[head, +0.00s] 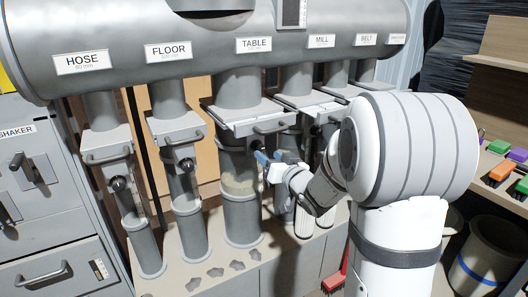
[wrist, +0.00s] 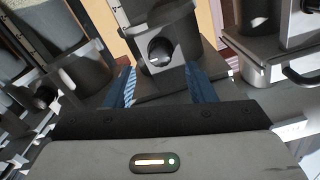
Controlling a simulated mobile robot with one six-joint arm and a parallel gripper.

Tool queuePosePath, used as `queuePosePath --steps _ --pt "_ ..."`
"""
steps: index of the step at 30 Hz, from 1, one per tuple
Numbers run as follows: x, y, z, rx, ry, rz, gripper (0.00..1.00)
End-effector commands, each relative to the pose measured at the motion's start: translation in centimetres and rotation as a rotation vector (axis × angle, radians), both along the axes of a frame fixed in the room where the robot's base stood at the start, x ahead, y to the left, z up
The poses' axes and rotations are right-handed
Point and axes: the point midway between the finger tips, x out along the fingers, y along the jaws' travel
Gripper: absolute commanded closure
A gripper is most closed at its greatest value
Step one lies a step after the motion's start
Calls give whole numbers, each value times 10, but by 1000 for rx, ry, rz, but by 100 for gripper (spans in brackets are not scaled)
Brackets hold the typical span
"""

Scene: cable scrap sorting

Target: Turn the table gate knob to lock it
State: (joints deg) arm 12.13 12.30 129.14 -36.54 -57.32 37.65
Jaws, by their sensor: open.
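The table gate (head: 250,120) is the slide gate with a handle under the TABLE label (head: 254,45). Its round black knob (wrist: 161,50) shows in the wrist view, on a grey housing, ahead of my gripper (wrist: 160,78). The two blue fingers are open, with the knob centred in the gap between them in the picture. Nothing is held. I see no clear contact with the knob, and its depth between the fingers is hard to tell. In the head view my gripper (head: 267,158) is at the table pipe, and the knob there is mostly hidden.
The FLOOR gate (head: 177,130) and HOSE gate (head: 106,145) stand to the left, each with a black knob. The MILL gate (head: 308,101) is close on the right, partly behind my arm. A grey manifold (head: 205,35) runs above. Pipes stand on a ledge below.

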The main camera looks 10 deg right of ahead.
Motion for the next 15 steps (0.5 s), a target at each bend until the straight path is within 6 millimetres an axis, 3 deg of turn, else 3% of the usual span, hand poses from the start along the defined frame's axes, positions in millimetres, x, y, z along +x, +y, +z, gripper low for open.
queuePosePath --steps 6,15 --pt "-20 -7 0 0 0 -1 50" --pt "-22 -7 0 0 0 0 50"
